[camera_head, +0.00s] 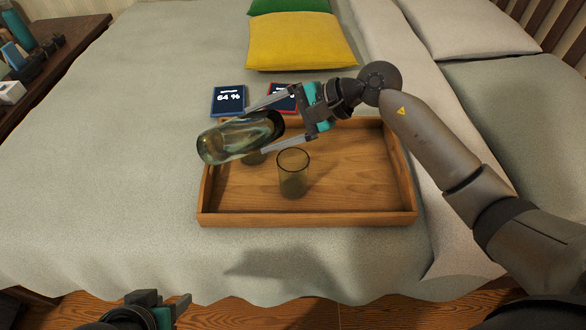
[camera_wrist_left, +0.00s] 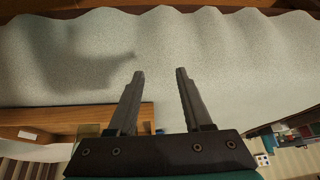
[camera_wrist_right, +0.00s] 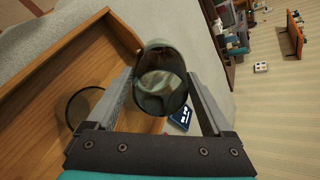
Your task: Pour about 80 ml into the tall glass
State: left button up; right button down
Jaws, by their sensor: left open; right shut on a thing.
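My right gripper (camera_head: 258,130) is shut on a greenish see-through glass vessel (camera_head: 238,138), which it holds above the left part of the wooden tray (camera_head: 310,219). The vessel is tilted far over, close to lying flat. It also fills the space between the fingers in the right wrist view (camera_wrist_right: 162,85). I cannot tell its liquid level, and no stream shows. The tall glass (camera_head: 293,178) stands upright in the tray, right of and nearer than the vessel; the right wrist view shows it at left (camera_wrist_right: 84,108). My left gripper (camera_head: 165,305) is open and empty before the bed's front edge.
The tray's right half is empty. Yellow (camera_head: 300,42) and green cushions lie farther back. A dark wooden nightstand (camera_head: 62,50) stands at left.

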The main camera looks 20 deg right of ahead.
jog(key=f+y+b, duration=0.1)
jog(key=b, duration=0.1)
jog(key=shift+f+t+b, duration=0.1)
jog(key=shift+t+b, duration=0.25)
jog(key=shift+t, duration=0.05)
jog(key=shift+d+f+y+b, duration=0.1)
jog(key=shift+y+b, duration=0.4)
jog(key=shift+b, duration=0.4)
jog(key=shift+s+d+f+t+y+b, duration=0.15)
jog(key=shift+d+t+y+b, duration=0.1)
jog(key=shift+t+y, duration=0.15)
jog(key=shift+s+d+r+t+y+b, duration=0.1)
jog(key=shift+s+t+y+b, duration=0.05)
jog(key=shift+t+y+b, duration=0.2)
jog(key=shift+w+r, duration=0.1)
jog(key=shift+r, duration=0.2)
jog(key=shift+s+d+f+t+y, duration=0.15)
jog(key=shift+s+f+t+y, duration=0.05)
jog(key=shift+f+t+y, duration=0.2)
pick_arm(q)
jog(key=w+d+r+t+h, duration=0.2)
jog(key=w+d+t+h, duration=0.2)
jog(key=d+t, duration=0.6)
jog(key=shift+d+t+h, duration=0.25)
jog(key=shift+t+h, duration=0.05)
jog(key=shift+h, duration=0.4)
jog(key=shift+w, duration=0.1)
pick_arm(e)
jog(key=shift+y, duration=0.25)
